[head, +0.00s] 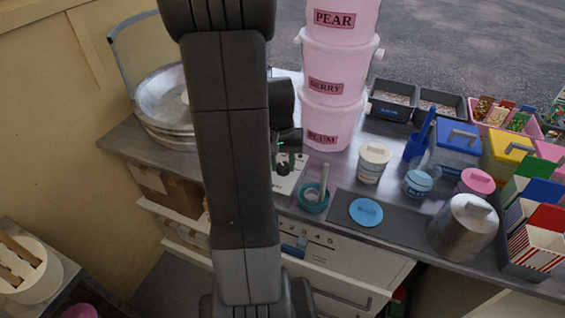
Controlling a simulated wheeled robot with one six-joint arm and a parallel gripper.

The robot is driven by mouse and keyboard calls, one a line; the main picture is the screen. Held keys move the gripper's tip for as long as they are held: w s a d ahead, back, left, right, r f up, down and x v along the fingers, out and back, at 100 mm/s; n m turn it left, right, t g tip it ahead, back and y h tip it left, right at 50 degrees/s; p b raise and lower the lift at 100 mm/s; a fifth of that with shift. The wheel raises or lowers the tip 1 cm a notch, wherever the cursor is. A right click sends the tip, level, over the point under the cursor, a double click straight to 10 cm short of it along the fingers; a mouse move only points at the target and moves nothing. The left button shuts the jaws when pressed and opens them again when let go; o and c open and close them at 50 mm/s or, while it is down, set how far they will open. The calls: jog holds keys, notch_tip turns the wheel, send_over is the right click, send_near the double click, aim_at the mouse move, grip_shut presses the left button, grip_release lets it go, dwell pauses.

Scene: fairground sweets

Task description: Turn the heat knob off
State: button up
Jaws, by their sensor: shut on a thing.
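My gripper (283,160) points down beside my arm, at the left of the pink buckets. It is small in the head view and partly dark against the counter. Its jaws are shut on a small dark knob, which I take to be the heat knob, just above a white panel (291,183). The jaws hide most of the knob, so I cannot read its setting. My arm covers the left part of the panel and its surroundings.
Stacked pink buckets (331,122) stand close right of my gripper. A teal bowl (313,205) with an upright handle and a white lidded jar (373,163) are nearby. A metal pan (165,100) is at the left. A drawer (335,288) front is below the counter.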

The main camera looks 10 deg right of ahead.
aim_at(280, 166)
jog(key=shift+n, duration=1.6)
jog(key=o, duration=1)
jog(key=shift+r, duration=0.1)
jog(key=r, duration=1.3)
jog(key=shift+a+r, duration=0.35)
jog(key=shift+f, duration=0.1)
